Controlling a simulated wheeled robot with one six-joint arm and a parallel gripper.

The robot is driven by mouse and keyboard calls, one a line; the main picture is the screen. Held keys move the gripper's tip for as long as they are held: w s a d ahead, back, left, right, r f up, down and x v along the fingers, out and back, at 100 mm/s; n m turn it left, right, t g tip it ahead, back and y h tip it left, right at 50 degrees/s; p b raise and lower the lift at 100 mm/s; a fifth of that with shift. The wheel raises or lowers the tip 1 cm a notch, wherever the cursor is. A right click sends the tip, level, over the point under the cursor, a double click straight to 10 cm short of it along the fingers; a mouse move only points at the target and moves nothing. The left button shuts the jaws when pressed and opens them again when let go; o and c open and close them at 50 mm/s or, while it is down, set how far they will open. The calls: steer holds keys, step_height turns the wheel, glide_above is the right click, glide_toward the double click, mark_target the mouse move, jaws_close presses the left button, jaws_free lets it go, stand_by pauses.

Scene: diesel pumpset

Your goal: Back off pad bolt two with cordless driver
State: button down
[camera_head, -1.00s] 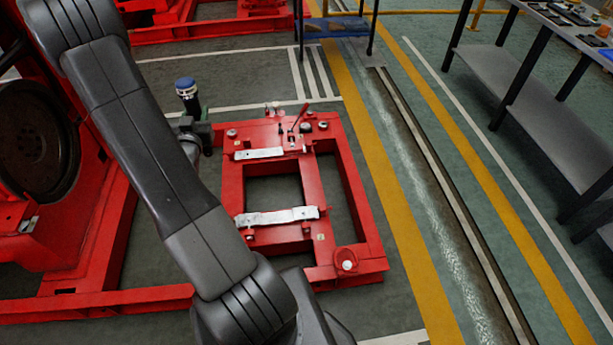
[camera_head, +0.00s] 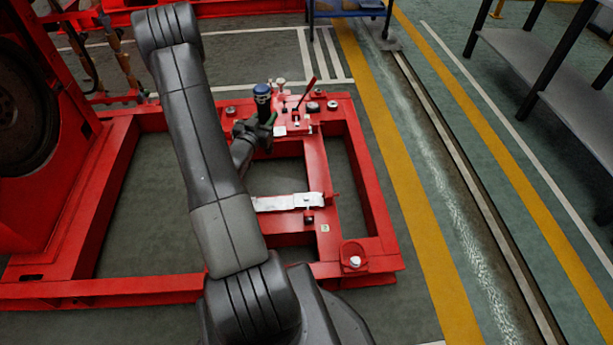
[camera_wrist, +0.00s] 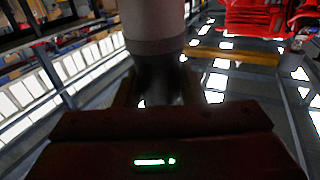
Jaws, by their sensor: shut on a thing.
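The cordless driver (camera_head: 262,97) stands upright with a blue top and a dark body. In the wrist view the driver is a grey and dark cylinder (camera_wrist: 153,45) between my fingers. The driver's lower end is hidden, and I cannot tell whether it touches a bolt. Bolts show on the frame, one by the near white strip (camera_head: 308,217) and one at the near right corner (camera_head: 354,262). I cannot tell which is pad bolt two.
A white strip (camera_head: 285,202) lies across the frame. A red lever (camera_head: 307,91) stands up just right of the driver. The large red machine (camera_head: 35,190) stands at left. A grey bench (camera_head: 545,75) and a blue cart (camera_head: 345,10) stand beyond. The floor right of the frame is clear.

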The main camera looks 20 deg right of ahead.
steer(key=s+d+f+m+g+h+b, duration=0.1)
steer(key=s+d+f+g+b, duration=0.1)
steer(key=d+f+b, duration=0.4)
steer(key=s+d+f+m+g+h+b, duration=0.1)
steer(key=d+f+b, duration=0.5)
steer(key=f, duration=1)
steer(key=shift+s+f+m+g+h+b, duration=0.25)
steer(key=shift+s+m+g+h+b, duration=0.2)
steer(key=shift+m+h+b, duration=0.35)
steer(key=shift+f+b, duration=0.15)
steer(key=shift+b, duration=0.35)
steer(key=shift+f+b, duration=0.3)
steer(key=shift+f, duration=2.55)
steer(key=shift+r, duration=0.35)
stand_by(0.7)
